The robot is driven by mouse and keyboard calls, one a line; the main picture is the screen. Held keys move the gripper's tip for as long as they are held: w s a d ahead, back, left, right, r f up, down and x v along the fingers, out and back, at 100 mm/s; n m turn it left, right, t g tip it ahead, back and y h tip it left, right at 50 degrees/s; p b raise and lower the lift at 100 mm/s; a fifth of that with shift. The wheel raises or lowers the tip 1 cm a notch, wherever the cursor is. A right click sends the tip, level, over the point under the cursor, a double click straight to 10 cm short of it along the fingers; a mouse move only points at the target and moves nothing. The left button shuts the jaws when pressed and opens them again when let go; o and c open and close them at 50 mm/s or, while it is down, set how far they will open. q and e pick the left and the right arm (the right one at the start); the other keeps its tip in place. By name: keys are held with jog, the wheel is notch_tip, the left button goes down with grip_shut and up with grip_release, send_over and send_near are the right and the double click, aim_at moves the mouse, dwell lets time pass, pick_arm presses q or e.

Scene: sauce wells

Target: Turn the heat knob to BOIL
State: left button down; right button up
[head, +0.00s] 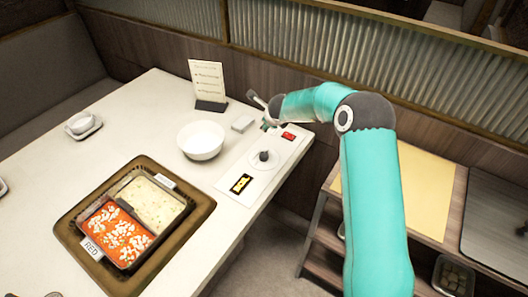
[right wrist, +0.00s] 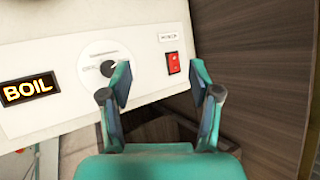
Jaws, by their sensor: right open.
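The heat knob (head: 264,156) is a dark knob on a round pale dial, set in a white panel at the table's right edge. It also shows in the right wrist view (right wrist: 108,69), partly covered by one finger; its pointing direction is unclear. The display (right wrist: 30,90) beside it reads BOIL in lit yellow letters; it shows in the head view too (head: 241,184). My right gripper (head: 261,108) is open and empty beyond the knob, near the red switch; its fingers (right wrist: 160,72) also show in the right wrist view. My left gripper is not in view.
A red rocker switch (right wrist: 173,63) sits on the same panel, with a small label above. A white bowl (head: 201,140), a menu stand (head: 208,84) and a two-part pot (head: 163,182) with red and pale broth stand on the table. A wooden shelf unit (head: 312,250) stands to the right.

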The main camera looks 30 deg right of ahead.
jog(key=s+a+f+m+g+y+p, duration=0.1)
jog(key=s+a+f+m+g+p, duration=0.15)
jog(key=s+m, duration=0.3)
jog(key=m+y+p, duration=0.1)
jog(key=m+p, duration=0.1)
send_near(264, 155)
jog(key=shift+g, duration=0.45)
jog(key=b+x, duration=0.2)
jog(key=x, duration=0.1)
jog(key=b+x, duration=0.2)
jog(key=x, duration=0.1)
jog(key=w+b+x, duration=0.1)
jog(key=b+x, duration=0.1)
jog(key=x, duration=0.1)
jog(key=shift+r+b, duration=0.1)
jog(key=shift+b, duration=0.25)
